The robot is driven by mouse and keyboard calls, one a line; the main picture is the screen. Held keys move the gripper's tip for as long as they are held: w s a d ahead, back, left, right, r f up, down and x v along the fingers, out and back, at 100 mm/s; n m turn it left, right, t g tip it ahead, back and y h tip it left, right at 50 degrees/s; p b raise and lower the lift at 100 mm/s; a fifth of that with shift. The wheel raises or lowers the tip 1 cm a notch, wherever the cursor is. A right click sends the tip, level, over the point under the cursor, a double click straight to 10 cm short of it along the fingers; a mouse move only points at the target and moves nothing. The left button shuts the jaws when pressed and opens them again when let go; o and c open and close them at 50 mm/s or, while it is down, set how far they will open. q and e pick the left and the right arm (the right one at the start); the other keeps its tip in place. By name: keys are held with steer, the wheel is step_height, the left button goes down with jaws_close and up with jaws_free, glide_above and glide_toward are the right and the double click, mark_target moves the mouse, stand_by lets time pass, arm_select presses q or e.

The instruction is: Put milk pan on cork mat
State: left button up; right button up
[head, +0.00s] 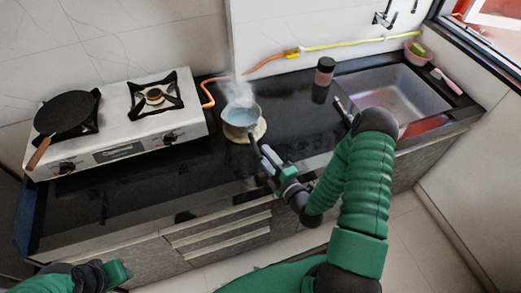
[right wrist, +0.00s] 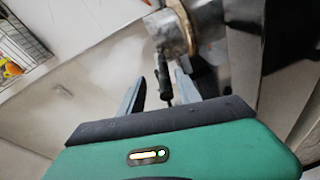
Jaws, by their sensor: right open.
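The milk pan (head: 241,115), a small steaming pot with bluish contents, sits on the round cork mat (head: 261,130) on the dark counter. The mat's tan edge shows around the pan's lower right side. The pan's dark handle points toward the front and also shows in the right wrist view (right wrist: 163,75). My right gripper (head: 263,151) is at the handle. Its fingers (right wrist: 160,88) are open, with the handle between them. My left gripper (head: 100,276) is at the lower left, away from the counter top; its jaws are not clear.
A white gas stove (head: 115,140) stands at the left with a black frying pan (head: 66,112) on its left burner. A dark-lidded jar (head: 324,72) stands near the sink (head: 398,98). An orange hose (head: 208,97) runs behind the milk pan. The front counter is mostly clear.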

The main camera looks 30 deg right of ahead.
steer(key=s, duration=0.7)
steer(key=shift+r, duration=0.15)
steer(key=shift+a, duration=0.15)
